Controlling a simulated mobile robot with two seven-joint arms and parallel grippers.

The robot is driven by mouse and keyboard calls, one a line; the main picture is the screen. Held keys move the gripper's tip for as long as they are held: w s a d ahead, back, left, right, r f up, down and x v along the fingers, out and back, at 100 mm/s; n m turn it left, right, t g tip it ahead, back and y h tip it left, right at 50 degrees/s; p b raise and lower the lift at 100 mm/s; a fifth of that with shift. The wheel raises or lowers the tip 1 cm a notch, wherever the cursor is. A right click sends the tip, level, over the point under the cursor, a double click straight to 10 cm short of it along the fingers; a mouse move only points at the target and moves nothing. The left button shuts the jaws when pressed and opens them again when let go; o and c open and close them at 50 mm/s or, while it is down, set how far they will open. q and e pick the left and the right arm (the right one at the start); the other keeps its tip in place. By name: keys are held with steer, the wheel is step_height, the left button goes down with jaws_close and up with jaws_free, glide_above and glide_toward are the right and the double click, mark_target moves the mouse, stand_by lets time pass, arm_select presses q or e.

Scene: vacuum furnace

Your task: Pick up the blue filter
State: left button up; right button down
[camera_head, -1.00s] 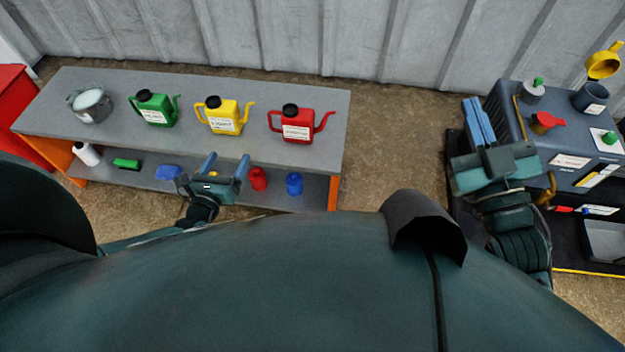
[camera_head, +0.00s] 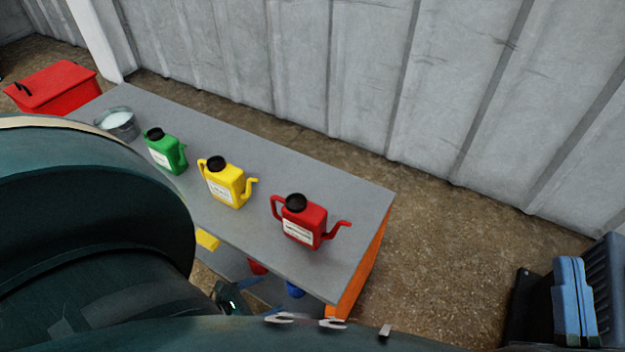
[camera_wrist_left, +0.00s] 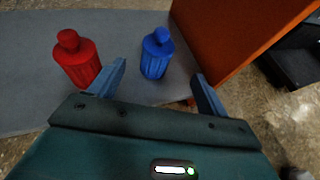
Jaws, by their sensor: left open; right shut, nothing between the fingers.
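The blue filter (camera_head: 294,290) is on the lower shelf near the table's right end, partly hidden under the tabletop edge in the head view. In the left wrist view the blue filter (camera_wrist_left: 157,57) is a ribbed bottle shape with a narrower top. My left gripper (camera_wrist_left: 158,72) is open; the filter shows beyond its fingertips, between the two fingers and not gripped. In the head view only a bit of the left gripper (camera_head: 233,297) shows beside my body. My right gripper (camera_head: 572,298) is shut and empty at the lower right, away from the table.
A red filter (camera_wrist_left: 75,60) stands left of the blue one, close to the left finger. The orange end panel (camera_wrist_left: 235,38) is to its right. Green (camera_head: 165,152), yellow (camera_head: 225,184) and red (camera_head: 300,223) cans and a bucket (camera_head: 117,124) stand on the tabletop above.

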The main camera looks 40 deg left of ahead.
arm_select(q)
steer(key=b+x, duration=0.2)
steer(key=x, duration=0.5)
steer(key=shift+s, duration=0.1)
steer(key=b+x, duration=0.2)
steer(key=x, duration=0.3)
steer(key=shift+w+a+f+b, duration=0.1)
steer(key=shift+w+f+b, duration=0.1)
steer(key=shift+w+b, duration=0.1)
steer(key=shift+w, duration=0.2)
arm_select(e)
steer(key=r+n+y, duration=0.3)
steer(key=n+y, duration=0.1)
steer(key=r+n+y, duration=0.2)
steer(key=shift+s+d+r+y, duration=0.25)
steer(key=shift+s+r+y, duration=0.05)
steer(key=shift+r, duration=0.05)
arm_select(q)
steer(key=shift+c, duration=0.4)
steer(key=c, duration=1)
arm_select(e)
steer(key=shift+t, duration=0.4)
